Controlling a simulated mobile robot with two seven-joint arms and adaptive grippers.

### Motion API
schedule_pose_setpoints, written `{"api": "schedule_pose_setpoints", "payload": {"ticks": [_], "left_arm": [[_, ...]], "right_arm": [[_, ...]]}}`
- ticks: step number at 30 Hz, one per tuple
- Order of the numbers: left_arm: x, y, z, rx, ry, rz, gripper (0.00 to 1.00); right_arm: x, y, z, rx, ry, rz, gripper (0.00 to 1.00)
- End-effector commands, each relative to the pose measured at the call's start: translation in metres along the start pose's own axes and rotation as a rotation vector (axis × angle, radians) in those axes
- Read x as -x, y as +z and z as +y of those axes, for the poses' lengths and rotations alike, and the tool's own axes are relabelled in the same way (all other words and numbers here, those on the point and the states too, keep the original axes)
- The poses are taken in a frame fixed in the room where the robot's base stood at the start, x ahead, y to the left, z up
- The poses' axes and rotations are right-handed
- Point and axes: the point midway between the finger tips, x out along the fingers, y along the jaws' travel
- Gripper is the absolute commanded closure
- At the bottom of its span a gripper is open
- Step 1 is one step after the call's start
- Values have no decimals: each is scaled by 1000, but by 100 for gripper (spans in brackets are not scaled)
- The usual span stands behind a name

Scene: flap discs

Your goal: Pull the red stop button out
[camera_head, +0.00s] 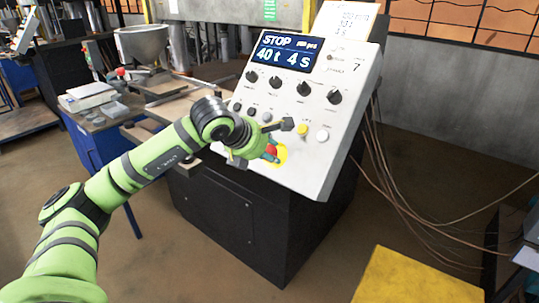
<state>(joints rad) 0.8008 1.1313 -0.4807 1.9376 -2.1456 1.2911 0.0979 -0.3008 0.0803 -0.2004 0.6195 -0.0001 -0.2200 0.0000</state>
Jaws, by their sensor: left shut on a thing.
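The red stop button (271,150) sits on a yellow round plate (282,155) low on the sloped white control panel (310,176). My green left arm reaches in from the left, and its gripper (268,152) is at the button. The gripper is shut on the red button, and the fingers hide part of it. The panel's screen (286,53) reads "STOP", "40 t" and "4 s". My right gripper is not in view.
Several black knobs (303,89), a yellow button (302,130) and a white button (322,136) sit above the stop button. Cables hang right of the black cabinet (235,222). A blue-legged table with a scale (86,96) stands at left. A yellow block (405,277) is at lower right.

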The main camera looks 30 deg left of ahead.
Motion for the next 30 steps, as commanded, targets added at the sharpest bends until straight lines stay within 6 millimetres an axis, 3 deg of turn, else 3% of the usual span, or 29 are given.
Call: {"api": "schedule_pose_setpoints", "payload": {"ticks": [1, 8, 9, 11, 23, 30], "left_arm": [[4, 0, 1, -1, 7, -10, 100], [8, 3, 2, 0, 6, -10, 100], [8, 3, 2, 0, 6, -11, 57], [8, 3, 2, 0, 6, -11, 36], [10, 1, 2, 0, 4, -6, 36], [51, 1, 2, -3, 9, -8, 36]], "right_arm": [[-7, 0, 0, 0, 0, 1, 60], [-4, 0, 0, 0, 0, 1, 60], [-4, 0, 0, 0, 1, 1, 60], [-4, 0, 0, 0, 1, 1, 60], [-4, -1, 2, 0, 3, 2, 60], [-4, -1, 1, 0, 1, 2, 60]]}}
